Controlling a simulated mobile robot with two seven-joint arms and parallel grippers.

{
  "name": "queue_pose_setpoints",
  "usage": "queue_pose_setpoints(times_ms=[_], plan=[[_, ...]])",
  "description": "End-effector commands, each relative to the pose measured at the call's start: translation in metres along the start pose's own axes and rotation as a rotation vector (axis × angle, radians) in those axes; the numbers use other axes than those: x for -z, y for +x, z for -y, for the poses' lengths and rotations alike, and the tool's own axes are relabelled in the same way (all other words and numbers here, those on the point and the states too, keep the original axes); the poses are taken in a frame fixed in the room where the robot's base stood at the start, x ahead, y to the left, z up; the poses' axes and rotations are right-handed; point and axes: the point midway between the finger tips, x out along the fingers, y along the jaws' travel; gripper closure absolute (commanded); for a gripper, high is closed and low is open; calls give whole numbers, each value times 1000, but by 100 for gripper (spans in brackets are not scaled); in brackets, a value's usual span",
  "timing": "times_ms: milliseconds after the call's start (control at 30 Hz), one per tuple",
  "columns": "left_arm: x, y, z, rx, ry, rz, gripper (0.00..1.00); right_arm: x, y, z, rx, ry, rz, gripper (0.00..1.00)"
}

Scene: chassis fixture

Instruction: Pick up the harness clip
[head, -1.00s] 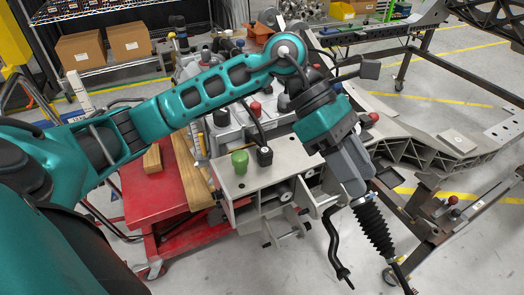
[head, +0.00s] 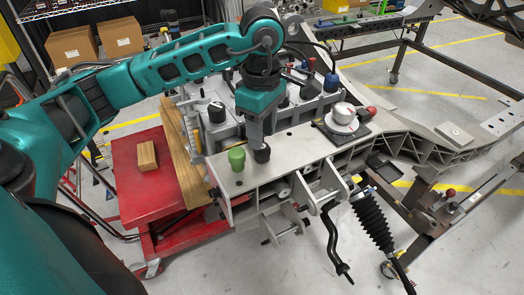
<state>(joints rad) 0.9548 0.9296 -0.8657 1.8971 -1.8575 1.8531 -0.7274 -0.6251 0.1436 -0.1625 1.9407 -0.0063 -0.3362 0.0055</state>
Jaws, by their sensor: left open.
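A small black block-like piece (head: 262,154), which may be the harness clip, stands on the grey fixture plate (head: 290,155). A green cup-shaped piece (head: 237,159) stands just left of it. My left gripper (head: 259,144) points down directly over the black piece with its jaws open. The fingers hide the top of the black piece, and I cannot tell whether they touch it. My right gripper is not in view.
A red cart (head: 135,185) with a wooden block (head: 147,155) stands at the left. A white round part (head: 343,115) sits on a dark plate at the right of the fixture. Knobbed clamps stand behind the gripper. A black bellows (head: 372,220) hangs at the front right.

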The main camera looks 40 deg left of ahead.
Motion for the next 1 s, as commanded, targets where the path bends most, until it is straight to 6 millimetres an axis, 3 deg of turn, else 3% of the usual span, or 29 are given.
queue_pose_setpoints(times_ms=[400, 667, 1000], plan=[[-2, 50, -3, 2, -1, 1, 60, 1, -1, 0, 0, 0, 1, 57], [-2, 53, -3, 0, 0, 1, 60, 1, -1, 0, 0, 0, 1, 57], [-2, 53, -3, 0, 0, 1, 90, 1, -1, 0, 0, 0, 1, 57]])
